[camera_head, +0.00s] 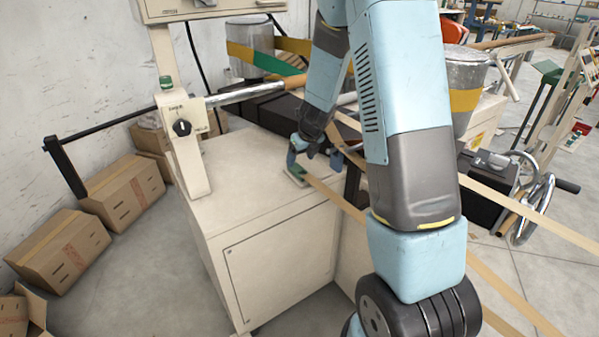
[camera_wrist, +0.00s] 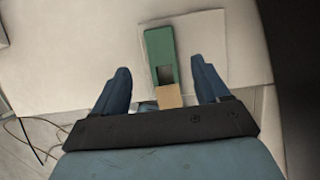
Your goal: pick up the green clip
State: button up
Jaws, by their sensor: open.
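The green clip (camera_wrist: 160,50) lies flat on a pale square pad on top of the cream cabinet, seen in the wrist view. A tan block or strip end (camera_wrist: 168,97) is at its near end. In the head view the clip (camera_head: 299,170) is small and partly hidden by my gripper. My gripper (camera_wrist: 165,80) is open, with one blue finger on each side of the clip's near end. The fingers look apart from the clip. In the head view my gripper (camera_head: 318,160) is just above the cabinet top.
The cream cabinet (camera_head: 265,255) has a free top left of the clip. A metal roller (camera_head: 245,94) and a post with a black knob (camera_head: 182,127) stand behind left. Tan strips (camera_head: 510,215) run past my arm at right. Cardboard boxes (camera_head: 125,190) stand at left.

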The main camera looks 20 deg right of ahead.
aim_at(298, 169)
jog(key=shift+s+d+x, duration=0.1)
jog(key=shift+x, duration=1.2)
jog(key=shift+s+d+x, duration=0.1)
jog(key=shift+x, duration=1.2)
jog(key=shift+f, duration=0.1)
jog(key=shift+c, duration=0.2)
jog(key=c, duration=1.1)
